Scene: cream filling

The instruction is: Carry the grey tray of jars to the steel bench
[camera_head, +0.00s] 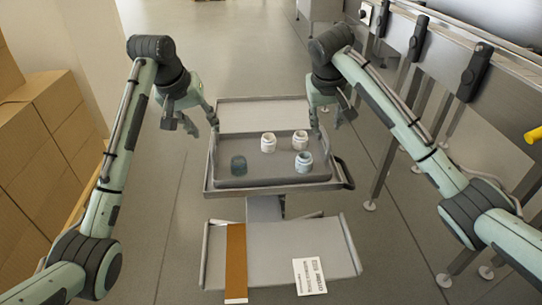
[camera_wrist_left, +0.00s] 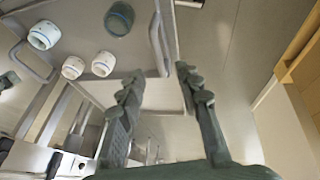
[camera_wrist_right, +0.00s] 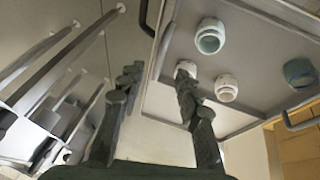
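The grey tray (camera_head: 226,150) rests on the upper deck of a grey cart. Steel frames stand at the right; I cannot tell which is the steel bench.
The cart's lower shelf (camera_head: 285,245) carries a brown strip (camera_head: 236,262) and a white printed sheet (camera_head: 309,276). A black cart handle (camera_head: 345,172) juts right. Cardboard boxes (camera_head: 40,140) stand left. Steel legs (camera_head: 383,165) stand right. Floor beyond the cart (camera_head: 240,60) is clear.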

